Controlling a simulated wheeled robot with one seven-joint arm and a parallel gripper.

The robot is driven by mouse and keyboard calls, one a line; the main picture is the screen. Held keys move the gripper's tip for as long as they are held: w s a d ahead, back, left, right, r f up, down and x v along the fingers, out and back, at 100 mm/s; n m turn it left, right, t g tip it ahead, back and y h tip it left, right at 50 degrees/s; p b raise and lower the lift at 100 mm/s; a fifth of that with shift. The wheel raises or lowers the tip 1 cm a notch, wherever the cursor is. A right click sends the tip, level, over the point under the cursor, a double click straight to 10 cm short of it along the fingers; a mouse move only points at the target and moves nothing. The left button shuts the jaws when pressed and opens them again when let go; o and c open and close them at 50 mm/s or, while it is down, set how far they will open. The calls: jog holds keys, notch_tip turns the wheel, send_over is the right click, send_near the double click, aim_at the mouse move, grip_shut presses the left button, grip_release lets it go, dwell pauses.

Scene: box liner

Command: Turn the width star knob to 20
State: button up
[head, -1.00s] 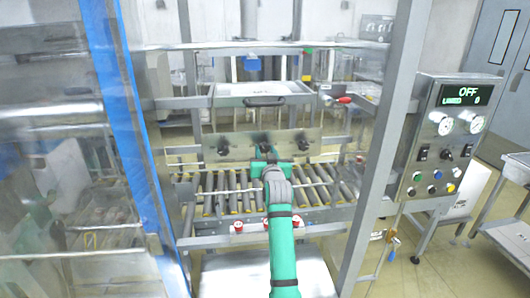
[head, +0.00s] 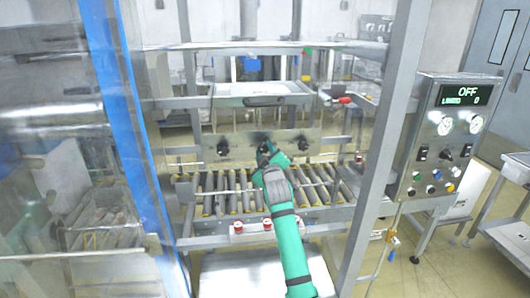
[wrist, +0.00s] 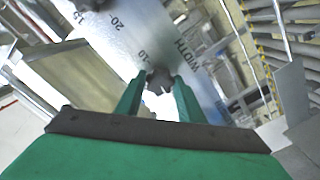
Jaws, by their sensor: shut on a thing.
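A metal panel (head: 240,147) above the roller conveyor carries three dark knobs in the head view. My green gripper (head: 266,148) is at the middle knob and partly covers it. In the wrist view my gripper (wrist: 159,90) has its two green fingers shut on the dark star knob (wrist: 160,81), one on each side. The panel beside the knob reads WIDTH (wrist: 193,58), with scale marks 10, 15 and 20 showing slanted. I cannot tell which number the knob points to.
Rollers (head: 215,190) run below the panel, with red buttons (head: 267,224) on the front rail. A control box (head: 441,138) reading OFF stands at the right. Frame posts (head: 385,130) stand on the right, and a blue-edged clear guard (head: 125,130) on the left.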

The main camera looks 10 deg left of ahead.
jog(key=shift+f+n, duration=0.1)
jog(key=shift+n, duration=0.8)
jog(key=o, duration=1.1)
jog(key=shift+c, duration=0.2)
jog(key=shift+s+d, duration=0.25)
jog(key=shift+s, duration=0.3)
jog(key=v, duration=0.9)
jog(key=shift+s, duration=0.35)
